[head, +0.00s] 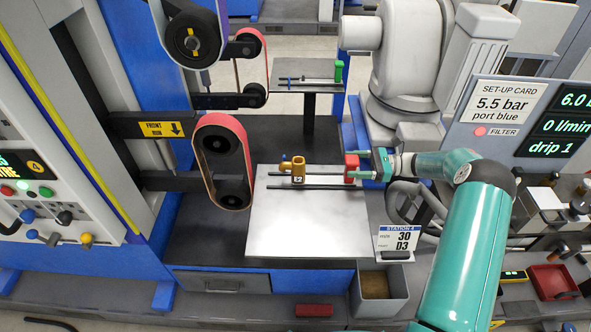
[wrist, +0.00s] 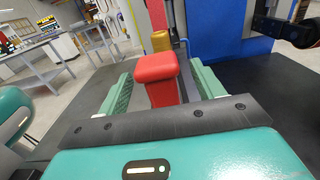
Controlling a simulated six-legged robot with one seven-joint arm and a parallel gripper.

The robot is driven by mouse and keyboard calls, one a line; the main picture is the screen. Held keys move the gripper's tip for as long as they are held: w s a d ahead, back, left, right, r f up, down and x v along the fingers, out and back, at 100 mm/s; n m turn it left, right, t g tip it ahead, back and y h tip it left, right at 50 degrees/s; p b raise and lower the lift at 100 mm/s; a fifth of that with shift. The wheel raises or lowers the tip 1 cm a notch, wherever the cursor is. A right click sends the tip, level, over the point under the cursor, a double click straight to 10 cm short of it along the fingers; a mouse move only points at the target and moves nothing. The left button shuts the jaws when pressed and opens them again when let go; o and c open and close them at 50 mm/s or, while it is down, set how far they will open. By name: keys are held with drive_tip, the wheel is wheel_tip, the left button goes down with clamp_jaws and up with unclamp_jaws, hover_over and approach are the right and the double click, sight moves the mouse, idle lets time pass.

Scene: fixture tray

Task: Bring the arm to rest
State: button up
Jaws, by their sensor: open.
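My gripper (head: 380,165) is at the right end of the fixture tray (head: 290,228) in the head view, with my teal arm reaching in from the lower right. In the wrist view the green ribbed jaws (wrist: 160,84) stand apart on either side of a red block (wrist: 157,68). The red block also shows in the head view (head: 351,166), at the right end of the dark rails. Whether either jaw touches it is hard to tell. A brass piece marked E2 (head: 298,171) stands further left along the rails, and its top shows beyond the red block in the wrist view (wrist: 161,41).
A red belt loop (head: 222,160) on a dark arm stands left of the tray. A STATION 4 card (head: 397,241) and an open grey bin (head: 378,292) are at the tray's front right. A display panel (head: 540,120) stands right. The tray's front is bare.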

drive_tip(key=d, duration=0.8)
